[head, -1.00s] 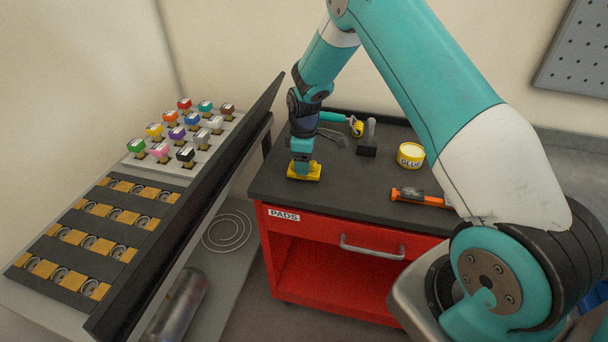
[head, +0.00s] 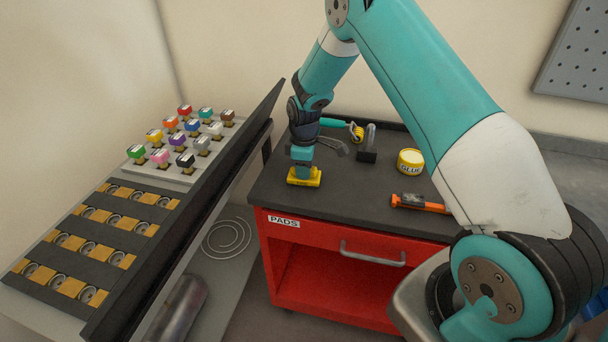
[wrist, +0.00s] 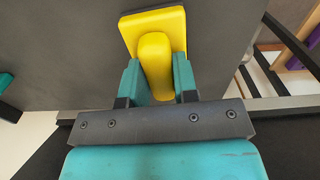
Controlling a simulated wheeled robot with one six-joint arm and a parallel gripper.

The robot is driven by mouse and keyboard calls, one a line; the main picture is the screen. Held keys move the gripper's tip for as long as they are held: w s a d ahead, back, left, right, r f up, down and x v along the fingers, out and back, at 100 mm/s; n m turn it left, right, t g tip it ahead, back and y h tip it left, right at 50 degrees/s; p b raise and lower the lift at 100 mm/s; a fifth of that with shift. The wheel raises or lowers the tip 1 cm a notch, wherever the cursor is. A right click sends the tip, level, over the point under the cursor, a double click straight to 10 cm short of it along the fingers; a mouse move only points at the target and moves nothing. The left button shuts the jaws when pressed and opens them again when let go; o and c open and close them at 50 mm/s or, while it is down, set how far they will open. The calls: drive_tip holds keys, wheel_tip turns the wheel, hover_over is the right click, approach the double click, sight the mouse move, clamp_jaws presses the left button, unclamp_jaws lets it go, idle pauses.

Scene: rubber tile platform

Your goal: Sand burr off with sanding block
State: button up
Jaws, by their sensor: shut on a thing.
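The yellow sanding block (head: 304,178) is at the left front of the dark cart top, at or just above its surface; I cannot tell which. In the wrist view the block (wrist: 156,55) has a flat base and a raised rounded grip. My gripper (head: 302,165) comes down on it from above. In the wrist view my gripper (wrist: 159,78) has its teal fingers on both sides of the grip, shut on it. No burr can be made out in either view.
The red cart (head: 345,270) labelled PADS carries a glue tin (head: 410,161), an orange-and-black tool (head: 420,203), a small roller (head: 357,131) and a black holder (head: 367,150).

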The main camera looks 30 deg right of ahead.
drive_tip(key=shift+r+p, duration=2.45)
drive_tip(key=shift+r, duration=1.05)
